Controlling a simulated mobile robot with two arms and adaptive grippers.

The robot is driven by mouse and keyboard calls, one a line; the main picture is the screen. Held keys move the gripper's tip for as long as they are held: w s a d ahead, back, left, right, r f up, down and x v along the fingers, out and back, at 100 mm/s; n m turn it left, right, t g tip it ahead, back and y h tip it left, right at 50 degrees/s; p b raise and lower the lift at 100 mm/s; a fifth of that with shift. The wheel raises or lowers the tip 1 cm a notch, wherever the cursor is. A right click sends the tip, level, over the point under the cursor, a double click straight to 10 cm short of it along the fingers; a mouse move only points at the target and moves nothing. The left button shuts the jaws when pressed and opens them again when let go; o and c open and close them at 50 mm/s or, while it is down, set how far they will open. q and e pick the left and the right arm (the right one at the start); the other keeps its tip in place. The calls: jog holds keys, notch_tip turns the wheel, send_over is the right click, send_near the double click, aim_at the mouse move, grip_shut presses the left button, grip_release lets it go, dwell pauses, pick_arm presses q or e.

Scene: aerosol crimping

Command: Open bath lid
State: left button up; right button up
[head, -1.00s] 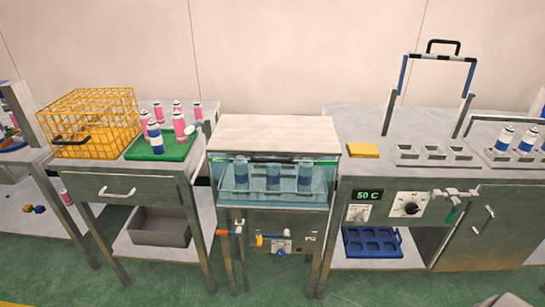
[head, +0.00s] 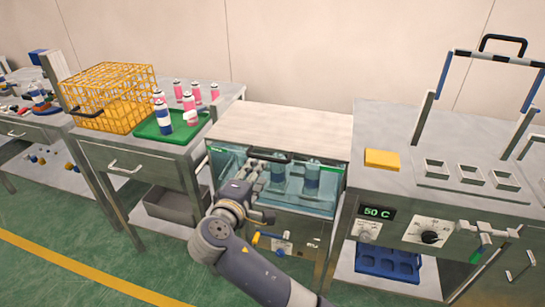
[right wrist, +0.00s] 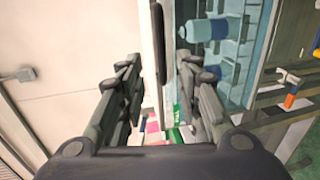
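The bath (head: 322,200) is a metal cabinet with a clear front showing blue water and blue-capped cans in a rack. Its pale flat lid (head: 285,122) lies shut on top. A dark handle (head: 270,156) runs along the lid's front edge; it also shows as a dark bar in the right wrist view (right wrist: 159,45). My right gripper (head: 264,172) is in front of the bath, close to the handle. In the right wrist view its fingers (right wrist: 165,95) are apart, with the handle ahead between them and nothing gripped. My left gripper is not in view.
A table at left holds a yellow wire basket (head: 110,95) and a green tray (head: 150,127) with several cans. At right, a bench has a yellow block (head: 382,159), a 50 C display (head: 376,213) and a tall frame (head: 446,75).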

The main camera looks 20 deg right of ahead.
aim_at(265, 159)
jog(key=x, duration=1)
jog(key=shift+w+f+p, duration=0.1)
jog(key=shift+f+p, duration=0.1)
jog(key=shift+p, duration=0.15)
grip_shut()
